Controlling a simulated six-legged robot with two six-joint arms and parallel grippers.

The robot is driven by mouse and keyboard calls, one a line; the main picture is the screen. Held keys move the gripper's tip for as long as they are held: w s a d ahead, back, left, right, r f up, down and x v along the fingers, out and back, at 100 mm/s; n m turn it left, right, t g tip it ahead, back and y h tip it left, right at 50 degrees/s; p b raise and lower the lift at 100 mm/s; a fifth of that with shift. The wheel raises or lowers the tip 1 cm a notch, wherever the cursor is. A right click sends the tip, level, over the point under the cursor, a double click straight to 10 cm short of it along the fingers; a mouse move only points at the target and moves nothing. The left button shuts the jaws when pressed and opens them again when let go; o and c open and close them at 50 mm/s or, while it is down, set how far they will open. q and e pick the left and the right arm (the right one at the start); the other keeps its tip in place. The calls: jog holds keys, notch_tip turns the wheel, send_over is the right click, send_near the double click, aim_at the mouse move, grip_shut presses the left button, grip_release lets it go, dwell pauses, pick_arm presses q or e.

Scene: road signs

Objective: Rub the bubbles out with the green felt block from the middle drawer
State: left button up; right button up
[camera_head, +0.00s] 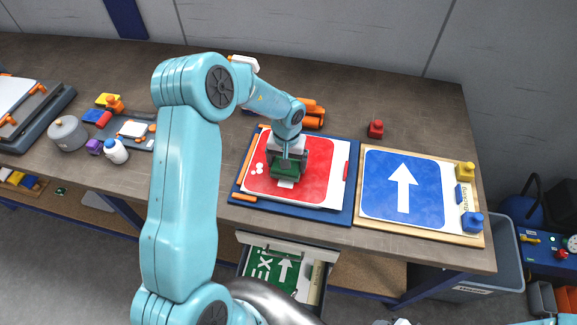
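A red sign sheet with white parts (313,186) lies on a blue-edged board (343,213) on the bench. A small cluster of pale bubbles (257,169) shows on the left part of the red area. My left gripper (287,160) is over the middle of the red sign, right of the bubbles. It appears shut on the green felt block (284,170), which is at or just above the sheet; contact cannot be told. The open drawer (271,243) below the bench edge holds a green sign. My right gripper is not clearly in view.
A blue arrow sign (379,187) on a wooden board lies to the right, with yellow and blue holders (472,221) at its edge. The back right bench is clear.

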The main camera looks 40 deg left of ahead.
aim_at(259, 168)
pick_arm(q)
jog(key=shift+w+a, duration=0.8)
jog(key=shift+a, duration=0.25)
jog(key=shift+w+a, duration=0.75)
jog(key=shift+a, duration=0.3)
jog(key=shift+w+a, duration=0.4)
jog(key=shift+w, duration=0.45)
jog(key=shift+w+a, duration=0.4)
jog(key=shift+w, duration=0.4)
jog(key=shift+s+a+f, duration=0.1)
jog(key=shift+s+a, duration=0.2)
jog(key=shift+s, duration=0.65)
jog(key=shift+s+a+r, duration=0.1)
jog(key=shift+s+a, duration=0.15)
jog(key=shift+s, duration=0.65)
jog(key=shift+s+a+f, duration=0.1)
jog(key=shift+s+a, duration=0.2)
jog(key=shift+s, duration=0.65)
jog(key=shift+s+a, duration=0.2)
jog(key=shift+s, duration=0.4)
jog(key=shift+s+a, duration=0.35)
jog(key=shift+s, duration=0.45)
jog(key=shift+s+d, duration=0.4)
jog(key=shift+s, duration=0.1)
jog(key=shift+s+d, duration=0.25)
jog(key=shift+s, duration=0.25)
jog(key=shift+s+d, duration=0.25)
jog(key=shift+s, duration=0.2)
